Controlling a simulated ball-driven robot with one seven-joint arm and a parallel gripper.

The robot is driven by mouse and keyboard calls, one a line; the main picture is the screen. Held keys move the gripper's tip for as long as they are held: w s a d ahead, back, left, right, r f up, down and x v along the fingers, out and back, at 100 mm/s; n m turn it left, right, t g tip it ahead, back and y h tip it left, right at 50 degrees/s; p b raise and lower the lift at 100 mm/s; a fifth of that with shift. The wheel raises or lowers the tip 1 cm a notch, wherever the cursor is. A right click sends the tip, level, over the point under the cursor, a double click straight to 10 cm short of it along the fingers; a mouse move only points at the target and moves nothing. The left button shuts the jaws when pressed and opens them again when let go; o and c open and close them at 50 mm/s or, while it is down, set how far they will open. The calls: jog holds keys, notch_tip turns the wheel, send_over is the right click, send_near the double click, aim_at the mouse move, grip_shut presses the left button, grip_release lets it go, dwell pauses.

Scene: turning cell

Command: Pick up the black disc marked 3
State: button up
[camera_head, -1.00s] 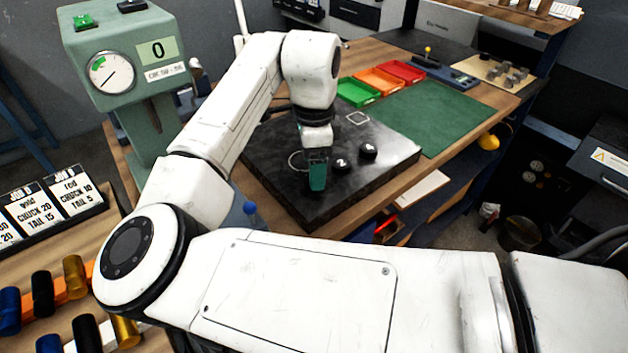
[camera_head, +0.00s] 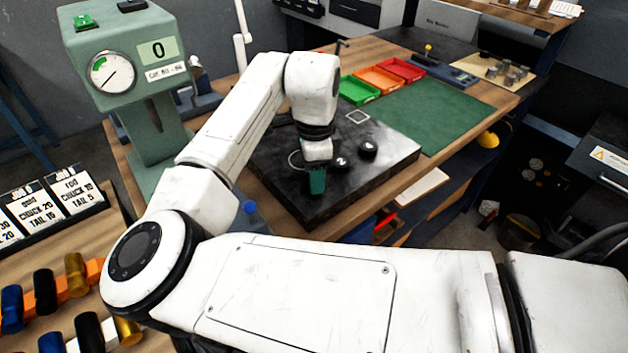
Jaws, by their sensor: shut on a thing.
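Two small black discs with white marks lie on the dark slab (camera_head: 385,165). One disc (camera_head: 340,164) is just right of my gripper, and the other disc (camera_head: 367,149) is farther right and back. Their marks are too small to read, so I cannot tell which is marked 3. My gripper (camera_head: 317,184) points down low over the front-left part of the slab. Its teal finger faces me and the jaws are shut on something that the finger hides.
A white ring outline (camera_head: 294,160) and a white square outline (camera_head: 358,117) mark the slab. Behind are green (camera_head: 357,92), orange (camera_head: 380,80) and red (camera_head: 404,69) trays and a green mat (camera_head: 430,115). A green gauge machine (camera_head: 135,100) stands left of the slab.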

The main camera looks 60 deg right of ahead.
jog(key=c, duration=0.4)
